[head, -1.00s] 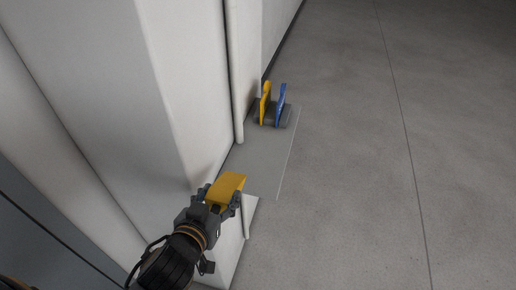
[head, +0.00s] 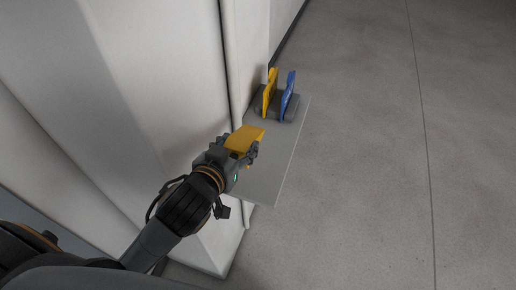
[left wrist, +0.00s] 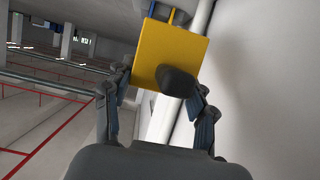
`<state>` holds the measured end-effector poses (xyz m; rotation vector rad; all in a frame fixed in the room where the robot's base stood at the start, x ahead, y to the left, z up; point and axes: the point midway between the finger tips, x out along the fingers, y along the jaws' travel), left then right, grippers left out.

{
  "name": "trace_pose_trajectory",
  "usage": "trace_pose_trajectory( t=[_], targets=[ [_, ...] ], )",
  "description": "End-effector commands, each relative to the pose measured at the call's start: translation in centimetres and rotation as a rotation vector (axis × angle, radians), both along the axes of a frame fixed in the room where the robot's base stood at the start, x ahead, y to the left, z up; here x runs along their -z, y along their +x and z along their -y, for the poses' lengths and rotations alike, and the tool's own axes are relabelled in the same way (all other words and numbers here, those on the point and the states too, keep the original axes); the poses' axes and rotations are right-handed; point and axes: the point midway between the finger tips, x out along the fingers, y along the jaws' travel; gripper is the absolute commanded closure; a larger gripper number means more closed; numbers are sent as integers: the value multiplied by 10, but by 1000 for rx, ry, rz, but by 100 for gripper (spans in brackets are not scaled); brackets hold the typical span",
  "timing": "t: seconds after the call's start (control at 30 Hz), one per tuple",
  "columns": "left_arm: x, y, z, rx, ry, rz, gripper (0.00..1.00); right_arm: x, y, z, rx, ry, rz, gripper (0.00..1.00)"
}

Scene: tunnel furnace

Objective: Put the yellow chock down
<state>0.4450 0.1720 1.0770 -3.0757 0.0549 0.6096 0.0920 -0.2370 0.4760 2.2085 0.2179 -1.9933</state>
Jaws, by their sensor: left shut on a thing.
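My left gripper (head: 238,152) is shut on the yellow chock (head: 245,138), a flat-faced yellow block. In the head view it is over the near left part of a grey shelf plate (head: 263,178); I cannot tell whether the chock touches the plate. In the left wrist view the yellow chock (left wrist: 171,50) sits between the fingers of the left gripper (left wrist: 160,95), with a dark round part in front of its face. My right gripper is not in view.
At the far end of the plate a dark holder (head: 274,104) carries an upright yellow plate (head: 269,92) and an upright blue plate (head: 288,95). A white wall (head: 165,70) with a vertical pipe borders the left side. Open concrete floor (head: 365,150) lies to the right.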

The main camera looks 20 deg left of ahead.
Motion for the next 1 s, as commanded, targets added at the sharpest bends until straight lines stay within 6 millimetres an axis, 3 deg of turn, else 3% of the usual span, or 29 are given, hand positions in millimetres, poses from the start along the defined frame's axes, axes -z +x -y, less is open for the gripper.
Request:
trace_pose_trajectory(
  t=[0.03, 0.1, 0.3, 0.5, 0.83, 1.0],
  targets=[
    [9, 11, 0, -1, 0, 12, 96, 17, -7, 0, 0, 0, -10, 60],
    [14, 22, 1, -1, 0, 11, 96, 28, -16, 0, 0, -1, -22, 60],
    [25, 67, 4, -2, 4, 3, 96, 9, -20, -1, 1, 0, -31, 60],
    [62, 96, 7, -2, 3, 0, 96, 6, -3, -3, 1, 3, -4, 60],
    [87, 116, 9, -1, 1, 2, 96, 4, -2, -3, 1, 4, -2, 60],
    [110, 116, 9, 0, 2, 0, 96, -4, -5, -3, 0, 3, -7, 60]
  ],
)
